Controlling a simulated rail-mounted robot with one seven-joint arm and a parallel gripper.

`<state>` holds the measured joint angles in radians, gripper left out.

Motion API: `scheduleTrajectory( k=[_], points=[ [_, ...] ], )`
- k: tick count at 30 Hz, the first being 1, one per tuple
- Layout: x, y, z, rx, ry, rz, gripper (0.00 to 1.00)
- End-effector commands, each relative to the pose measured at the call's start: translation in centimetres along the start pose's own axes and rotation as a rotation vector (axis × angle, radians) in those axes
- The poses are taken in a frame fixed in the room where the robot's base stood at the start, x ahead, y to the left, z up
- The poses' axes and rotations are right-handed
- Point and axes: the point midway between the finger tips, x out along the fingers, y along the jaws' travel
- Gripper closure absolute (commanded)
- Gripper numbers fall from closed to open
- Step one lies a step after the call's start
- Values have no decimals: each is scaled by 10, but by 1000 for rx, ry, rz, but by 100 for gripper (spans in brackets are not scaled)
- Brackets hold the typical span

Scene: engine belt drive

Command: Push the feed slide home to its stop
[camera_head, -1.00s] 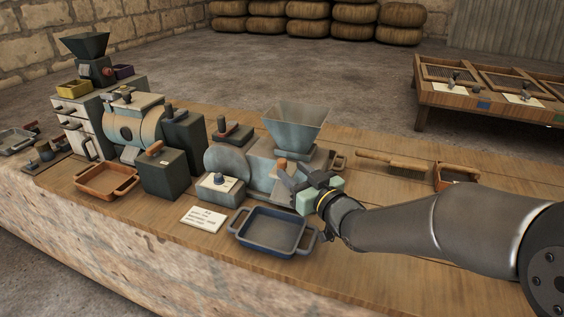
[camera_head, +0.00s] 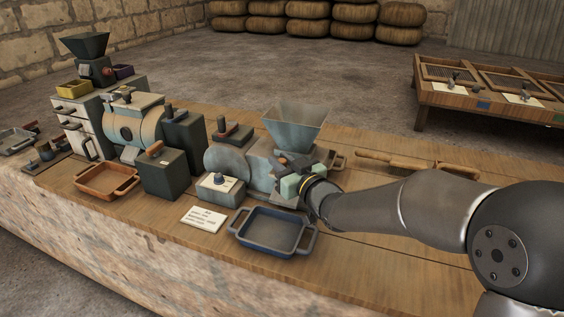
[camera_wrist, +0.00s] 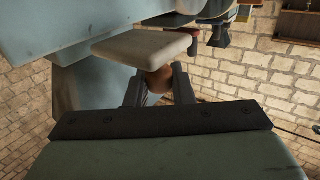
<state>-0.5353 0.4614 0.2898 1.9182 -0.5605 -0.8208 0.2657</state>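The grey mill (camera_head: 258,162) with its hopper (camera_head: 295,122) stands on the bench in the head view. My gripper (camera_head: 290,164) is at the mill's right-hand side, just below the hopper. In the wrist view a round brown knob (camera_wrist: 158,80), seemingly the feed slide's handle, sits between the two dark fingers of my gripper (camera_wrist: 158,88). The fingers are close in on both sides of the knob and look shut on it. A pale flat block (camera_wrist: 145,46) lies just beyond them. The slide's body and its stop are mostly hidden.
A blue tray (camera_head: 272,236) lies in front of the mill, below my arm. A white card (camera_head: 203,219) lies left of it. A dark box (camera_head: 165,174) and an orange tray (camera_head: 106,181) stand further left. A wooden-handled tool (camera_head: 385,161) lies behind my arm.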

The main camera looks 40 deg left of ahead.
Motion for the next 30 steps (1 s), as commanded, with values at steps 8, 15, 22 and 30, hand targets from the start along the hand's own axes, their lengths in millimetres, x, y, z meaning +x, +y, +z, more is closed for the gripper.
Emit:
scheduleTrajectory(
  k=[8,15,22,30],
  points=[
    [17,24,0,1,1,2,100],
    [17,25,-1,-1,2,3,100],
    [17,25,-1,0,1,3,59],
    [8,25,0,0,0,2,59]
  ],
)
